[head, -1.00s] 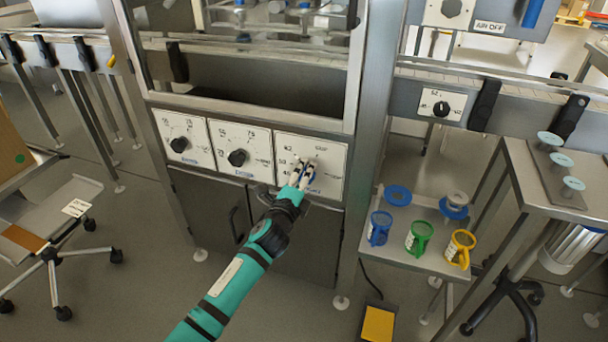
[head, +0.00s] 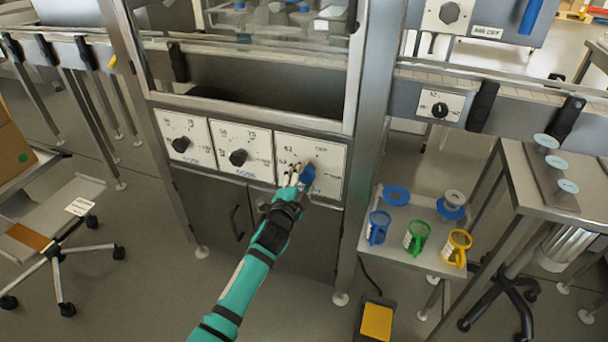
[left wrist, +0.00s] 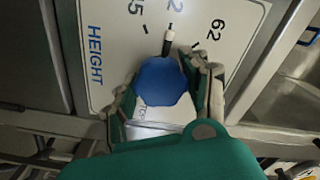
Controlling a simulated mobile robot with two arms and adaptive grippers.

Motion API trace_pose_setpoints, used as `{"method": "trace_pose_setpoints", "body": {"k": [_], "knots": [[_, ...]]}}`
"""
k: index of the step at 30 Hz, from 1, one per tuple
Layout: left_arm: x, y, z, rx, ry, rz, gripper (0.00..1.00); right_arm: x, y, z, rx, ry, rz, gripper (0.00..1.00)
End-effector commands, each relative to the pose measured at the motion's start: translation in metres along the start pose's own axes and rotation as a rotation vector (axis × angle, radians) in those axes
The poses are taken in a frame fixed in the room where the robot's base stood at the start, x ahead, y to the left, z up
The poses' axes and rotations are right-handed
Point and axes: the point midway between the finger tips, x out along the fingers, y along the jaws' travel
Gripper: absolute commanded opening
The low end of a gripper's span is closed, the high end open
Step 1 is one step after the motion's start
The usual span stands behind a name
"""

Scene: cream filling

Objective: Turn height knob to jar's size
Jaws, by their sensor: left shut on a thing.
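The pointer lines up with a tick below a number cut off by the top edge, ending in 2; a 62 stands to the right. My left gripper (left wrist: 166,98) is shut on the knob, one finger on each side. In the head view, the knob (head: 307,175) shows beside my left gripper (head: 294,183) on the rightmost dial plate (head: 325,152). My right gripper is not in view.
Two other dial plates with black knobs (head: 180,145) (head: 238,157) sit to the left. A side table at the right holds blue (head: 378,226), green (head: 417,236) and yellow (head: 457,247) handled cups. A foot pedal (head: 377,322) lies on the floor.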

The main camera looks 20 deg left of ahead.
Motion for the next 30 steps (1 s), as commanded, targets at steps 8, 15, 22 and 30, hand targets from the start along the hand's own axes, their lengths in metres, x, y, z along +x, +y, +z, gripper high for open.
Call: {"method": "trace_pose_setpoints", "body": {"k": [8, 15, 22, 30], "knots": [[-0.0003, 0.0014, 0.0014, -0.03, -0.003, 0.002, 0.15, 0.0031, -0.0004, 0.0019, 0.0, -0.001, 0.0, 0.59], [-0.0003, 0.0016, 0.0015, -0.029, -0.003, 0.003, 0.15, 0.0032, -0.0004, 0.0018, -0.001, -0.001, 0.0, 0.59], [-0.0003, 0.0013, 0.0013, -0.028, -0.002, 0.002, 0.69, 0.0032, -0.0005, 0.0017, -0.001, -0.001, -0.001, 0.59], [-0.0004, 0.0006, 0.0005, -0.028, -0.001, 0.001, 0.72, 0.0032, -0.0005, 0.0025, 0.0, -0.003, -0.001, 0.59]]}}
